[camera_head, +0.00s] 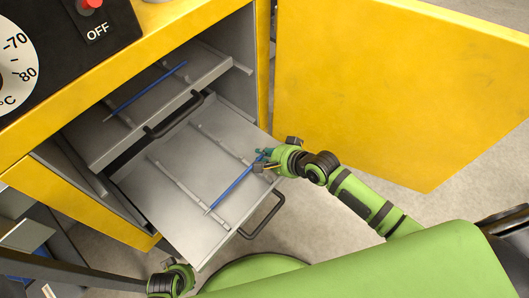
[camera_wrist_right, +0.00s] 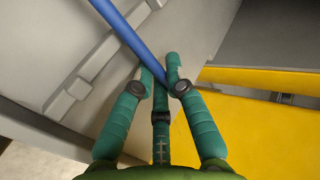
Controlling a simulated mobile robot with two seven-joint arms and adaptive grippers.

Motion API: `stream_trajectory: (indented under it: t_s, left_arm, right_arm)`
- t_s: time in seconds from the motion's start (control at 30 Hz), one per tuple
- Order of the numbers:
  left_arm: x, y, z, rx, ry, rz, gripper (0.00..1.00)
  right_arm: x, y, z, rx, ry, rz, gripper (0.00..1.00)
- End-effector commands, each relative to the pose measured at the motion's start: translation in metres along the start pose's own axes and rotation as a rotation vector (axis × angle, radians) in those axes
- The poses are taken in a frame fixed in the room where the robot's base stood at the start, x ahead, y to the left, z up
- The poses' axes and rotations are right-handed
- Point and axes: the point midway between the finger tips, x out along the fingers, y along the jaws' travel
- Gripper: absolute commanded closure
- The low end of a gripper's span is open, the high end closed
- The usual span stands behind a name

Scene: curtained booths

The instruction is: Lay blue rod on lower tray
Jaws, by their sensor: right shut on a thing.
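The blue rod (camera_head: 232,188) is over the pulled-out lower tray (camera_head: 165,220), slanting from the gripper toward the tray's front left. I cannot tell whether its far end touches the tray. My right gripper (camera_head: 264,158) is at the tray's right side, shut on one end of the rod. In the right wrist view the green fingers (camera_wrist_right: 160,82) close around the rod (camera_wrist_right: 125,32), which runs up and left. Part of my left arm shows at the bottom left of the head view; its fingers cannot be made out.
Another blue rod (camera_head: 135,97) lies across rails on the upper tray (camera_head: 100,145), which has a dark handle. The lower tray has two raised rails (camera_head: 222,143) and a front handle (camera_head: 265,217). The yellow door (camera_head: 400,90) stands open at right.

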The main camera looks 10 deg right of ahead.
Motion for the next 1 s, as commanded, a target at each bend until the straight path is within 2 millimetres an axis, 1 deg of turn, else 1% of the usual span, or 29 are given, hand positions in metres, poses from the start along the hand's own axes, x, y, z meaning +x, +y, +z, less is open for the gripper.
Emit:
stream_trajectory:
  t_s: [0.37,0.4,0.43,0.47,1.0]
  left_arm:
    - [-0.0008,0.0000,0.0005,-0.001,-0.004,0.000,0.54]
    - [-0.0008,-0.0001,0.0005,-0.001,-0.004,0.000,0.54]
    - [-0.0008,-0.0001,0.0006,-0.001,-0.004,0.000,0.54]
    - [-0.0007,-0.0001,0.0006,-0.001,-0.004,0.000,0.54]
    - [-0.0002,0.0011,-0.0003,-0.001,-0.002,0.002,0.54]
  right_arm:
    - [0.0018,0.0039,0.0002,0.001,-0.001,0.005,1.00]
    - [0.0018,0.0041,0.0003,0.001,-0.001,0.005,0.74]
    - [0.0018,0.0043,0.0003,0.001,-0.001,0.006,0.62]
    - [0.0018,0.0046,0.0004,0.001,-0.001,0.006,0.58]
    - [0.0002,0.0105,0.0019,0.002,-0.004,0.019,0.58]
